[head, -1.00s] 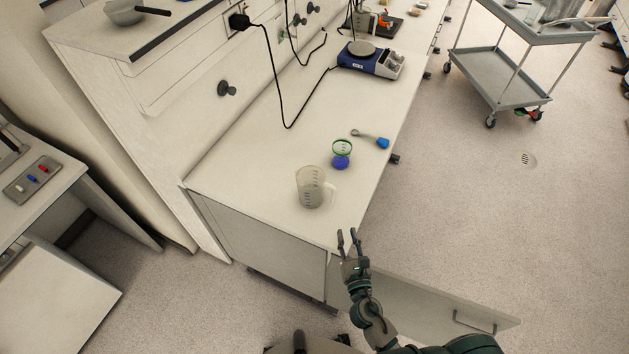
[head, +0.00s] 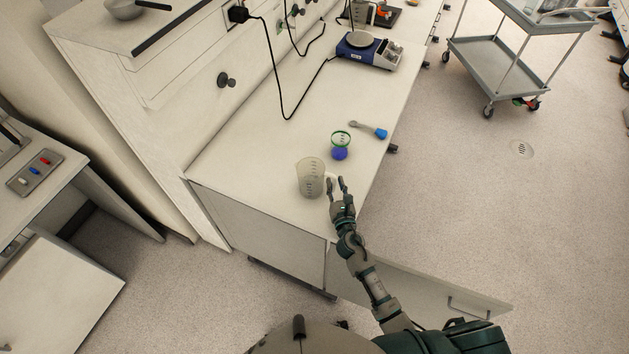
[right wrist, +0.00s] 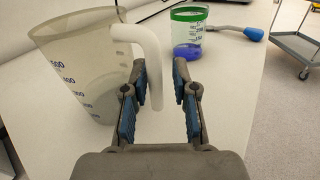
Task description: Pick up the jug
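The jug (head: 311,178) is a translucent grey measuring jug with blue markings, standing upright near the front end of the bench. In the right wrist view the jug (right wrist: 82,75) is at the left, with its white handle (right wrist: 150,60) toward me. My right gripper (head: 336,183) is at the jug's handle side. In the right wrist view its blue-padded fingers (right wrist: 160,88) are open, with the lower part of the handle between them, nearer the left finger. I cannot tell whether that finger touches it. My left gripper is not in view.
A green-rimmed beaker (head: 340,146) with blue contents stands just behind the jug. A blue-ended tool (head: 369,129) lies beyond it. A blue scale (head: 366,50) sits farther back. An open cabinet door (head: 430,290) juts out below the bench, and a cart (head: 495,65) stands at right.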

